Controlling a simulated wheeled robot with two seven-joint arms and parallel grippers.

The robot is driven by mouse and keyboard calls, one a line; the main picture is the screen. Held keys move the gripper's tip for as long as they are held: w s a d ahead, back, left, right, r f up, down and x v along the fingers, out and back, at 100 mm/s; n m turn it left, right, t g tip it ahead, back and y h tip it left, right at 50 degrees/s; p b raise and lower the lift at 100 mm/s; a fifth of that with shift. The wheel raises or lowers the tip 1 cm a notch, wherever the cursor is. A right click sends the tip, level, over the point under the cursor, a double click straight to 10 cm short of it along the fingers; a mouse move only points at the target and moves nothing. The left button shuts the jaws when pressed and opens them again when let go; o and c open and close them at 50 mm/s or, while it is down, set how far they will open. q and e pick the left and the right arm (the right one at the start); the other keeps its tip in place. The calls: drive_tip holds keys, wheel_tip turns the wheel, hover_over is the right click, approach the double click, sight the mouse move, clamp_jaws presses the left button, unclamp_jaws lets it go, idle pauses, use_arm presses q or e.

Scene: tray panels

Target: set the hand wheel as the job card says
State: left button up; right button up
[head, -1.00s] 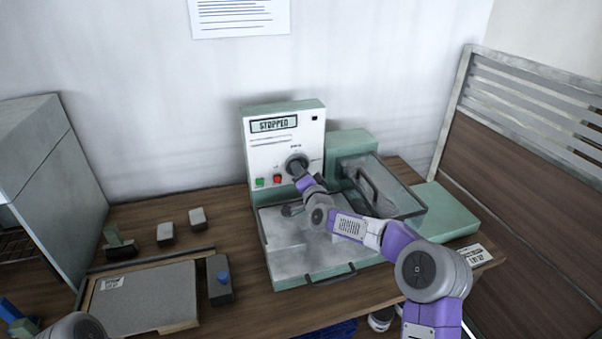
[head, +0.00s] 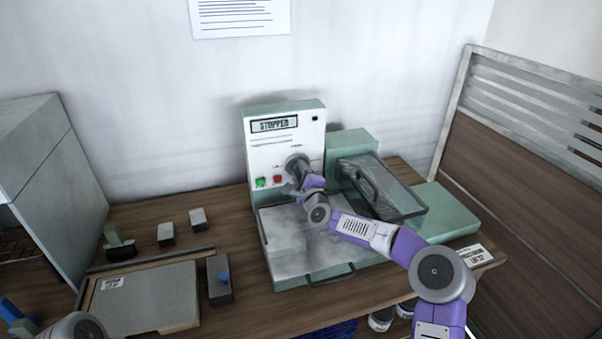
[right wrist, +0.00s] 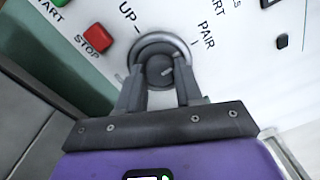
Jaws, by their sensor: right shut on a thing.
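The green-and-white machine has an upright panel (head: 285,145) whose display (head: 274,124) reads STOPPED. A round grey knob (head: 296,161) sits on this panel; in the right wrist view the knob (right wrist: 160,68) has a small light mark on its face. Words "UP" and "PAIR" are printed around it. My right gripper (right wrist: 160,85) is shut on the knob, one finger on each side; it also shows in the head view (head: 303,173). A printed sheet (head: 240,15) hangs on the wall, too small to read. My left gripper is out of view.
Green (head: 261,182) and red (head: 278,180) buttons sit left of the knob. A metal tray (head: 297,245) and a clear-lidded box (head: 395,190) stand below and right. A board (head: 150,297) and several small blocks lie left. A small card (head: 475,255) lies at right.

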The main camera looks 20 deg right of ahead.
drive_tip(key=shift+m+h, duration=0.3)
drive_tip(key=shift+m, duration=9.5)
drive_tip(key=shift+r, duration=0.1)
drive_tip(key=o, duration=1)
drive_tip(key=shift+o, duration=0.2)
drive_tip(key=shift+s, duration=0.1)
drive_tip(key=s+p, duration=0.1)
drive_tip(key=s, duration=0.6)
drive_tip(key=shift+s, duration=0.15)
